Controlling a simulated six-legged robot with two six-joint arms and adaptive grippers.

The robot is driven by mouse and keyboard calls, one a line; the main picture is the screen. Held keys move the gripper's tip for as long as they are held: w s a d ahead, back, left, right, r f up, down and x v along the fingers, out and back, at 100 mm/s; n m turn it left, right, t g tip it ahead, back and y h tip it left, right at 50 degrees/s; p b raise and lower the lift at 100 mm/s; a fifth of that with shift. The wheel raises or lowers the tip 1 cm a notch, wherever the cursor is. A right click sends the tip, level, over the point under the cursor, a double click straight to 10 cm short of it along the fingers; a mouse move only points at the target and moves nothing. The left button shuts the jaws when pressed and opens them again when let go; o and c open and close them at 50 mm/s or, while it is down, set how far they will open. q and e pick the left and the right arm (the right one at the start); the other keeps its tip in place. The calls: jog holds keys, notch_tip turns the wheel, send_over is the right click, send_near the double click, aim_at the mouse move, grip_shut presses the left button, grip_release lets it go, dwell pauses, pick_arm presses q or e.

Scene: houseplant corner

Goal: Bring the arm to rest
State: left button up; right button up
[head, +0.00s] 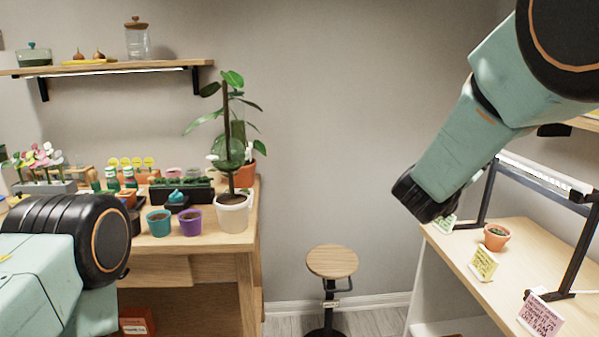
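My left arm (45,262) comes in at the lower left, a teal link with a black rounded joint in front of the wooden bench. Its gripper is not in view. My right arm (455,150) reaches down from the upper right, with a black part at its lower end beside the right-hand shelf. No fingers show there, so its gripper is not in view either. I see nothing held by either arm.
The wooden bench (245,255) holds a white-potted plant (233,215), a teal pot (159,224), a purple pot (190,223) and seedling trays. A round stool (332,261) stands mid-floor. The right shelf (507,262) holds a terracotta pot (496,238) and cards, under a lamp frame.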

notch_tip(320, 180, down, 18)
jog(key=s+a+n+y, duration=0.2)
jog(key=a+n+y, duration=0.1)
jog(key=n+y, duration=0.4)
jog(key=s+a+f+n+g+y, duration=0.25)
jog(key=s+f, duration=0.35)
jog(key=f, duration=0.3)
jog(key=s+a+f+n+g+y, duration=0.1)
jog(key=s+f+n+g, duration=0.1)
jog(key=s+f+n, duration=0.35)
jog(key=s+a+f+g+y, duration=0.1)
jog(key=s+f+g, duration=0.2)
jog(key=s+f, duration=0.3)
jog(key=s+a+f+g+y, duration=0.1)
jog(key=s+f, duration=0.4)
jog(key=s, duration=1.1)
jog(key=s+a+f+n+g+y, duration=0.1)
jog(key=s+f+g, duration=0.3)
jog(key=s, duration=0.6)
notch_tip(320, 180, down, 3)
jog(key=shift+s+a+r+g+b, duration=0.2)
jog(key=shift+s+a+g+b, duration=0.15)
jog(key=shift+s+b, duration=0.1)
jog(key=shift+s+d, duration=0.15)
